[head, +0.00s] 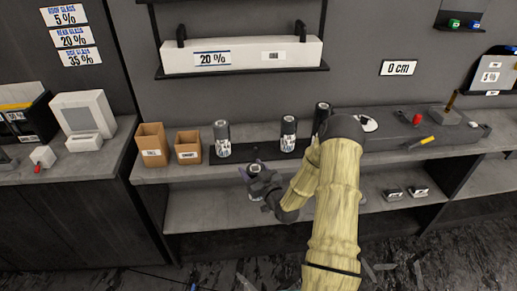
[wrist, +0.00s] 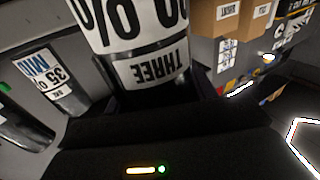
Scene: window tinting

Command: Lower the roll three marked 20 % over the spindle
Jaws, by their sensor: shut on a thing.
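The roll marked THREE (wrist: 150,50) is a dark cylinder with a white label, upside down in the wrist view, with a large % sign and partly cropped digits. In the head view the held roll (head: 256,170) shows mainly its top end. My gripper (head: 261,181) is shut on it, in front of the shelf's edge. A brass upright post (head: 451,101), perhaps the spindle, stands on a grey base at the right, well apart from the roll. Whether it is the spindle I cannot tell for certain.
Other rolls stand on the shelf: one at left (head: 222,139), one in the middle (head: 289,134), one behind my arm (head: 321,114). Two cardboard boxes (head: 152,145) are left of them. A red knob (head: 417,119) and yellow-handled tool (head: 422,142) lie between my arm and the post.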

